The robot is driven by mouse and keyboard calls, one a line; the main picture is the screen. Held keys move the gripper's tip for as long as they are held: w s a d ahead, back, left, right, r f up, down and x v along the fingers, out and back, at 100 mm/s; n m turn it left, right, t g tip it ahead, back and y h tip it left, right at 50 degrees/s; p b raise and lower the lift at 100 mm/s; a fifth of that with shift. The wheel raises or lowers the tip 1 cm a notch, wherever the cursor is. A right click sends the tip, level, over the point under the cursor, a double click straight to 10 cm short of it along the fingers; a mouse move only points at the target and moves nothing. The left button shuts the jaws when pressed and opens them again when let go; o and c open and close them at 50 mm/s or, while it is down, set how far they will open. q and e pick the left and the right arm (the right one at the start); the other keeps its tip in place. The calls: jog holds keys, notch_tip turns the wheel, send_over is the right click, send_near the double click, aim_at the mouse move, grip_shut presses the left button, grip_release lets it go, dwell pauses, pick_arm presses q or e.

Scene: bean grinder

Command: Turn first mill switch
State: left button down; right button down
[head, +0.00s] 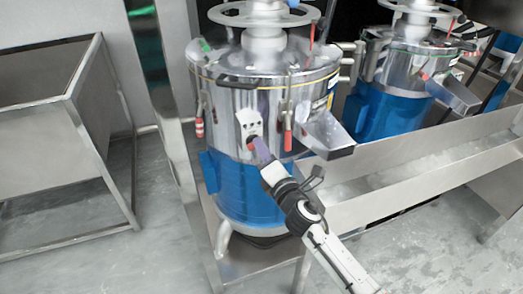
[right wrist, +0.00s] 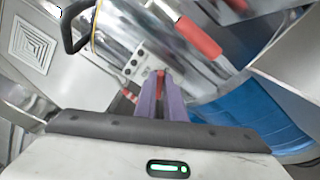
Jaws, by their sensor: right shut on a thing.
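The first mill (head: 262,110) is a shiny steel drum on a blue base, nearest in the head view. Its switch panel (head: 249,124) is a small pale plate on the drum's front; it also shows in the right wrist view (right wrist: 137,62). My right gripper (head: 260,149) reaches up to the panel from the lower right. In the right wrist view its purple fingers (right wrist: 161,92) are shut on a small red switch (right wrist: 160,76) at the panel's lower end. The fingers hide most of the switch. My left gripper is not in view.
Red-handled clamps (head: 288,136) hang on the drum close to my right gripper. A steel spout (head: 325,135) sticks out to its right. A second mill (head: 392,85) stands behind at right. A long steel trough (head: 420,165) runs below it. A steel bin (head: 50,130) stands at left.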

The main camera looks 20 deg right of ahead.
jog(key=m, duration=0.5)
jog(key=shift+d+f+m+b, duration=0.1)
jog(key=shift+f+m+b, duration=0.2)
jog(key=shift+f+b, duration=0.1)
dwell(0.4)
jog(key=c, duration=1.8)
grip_release()
jog(key=shift+c, duration=0.2)
jog(key=s, duration=1)
jog(key=shift+s+d, duration=0.15)
jog(key=shift+m, duration=0.3)
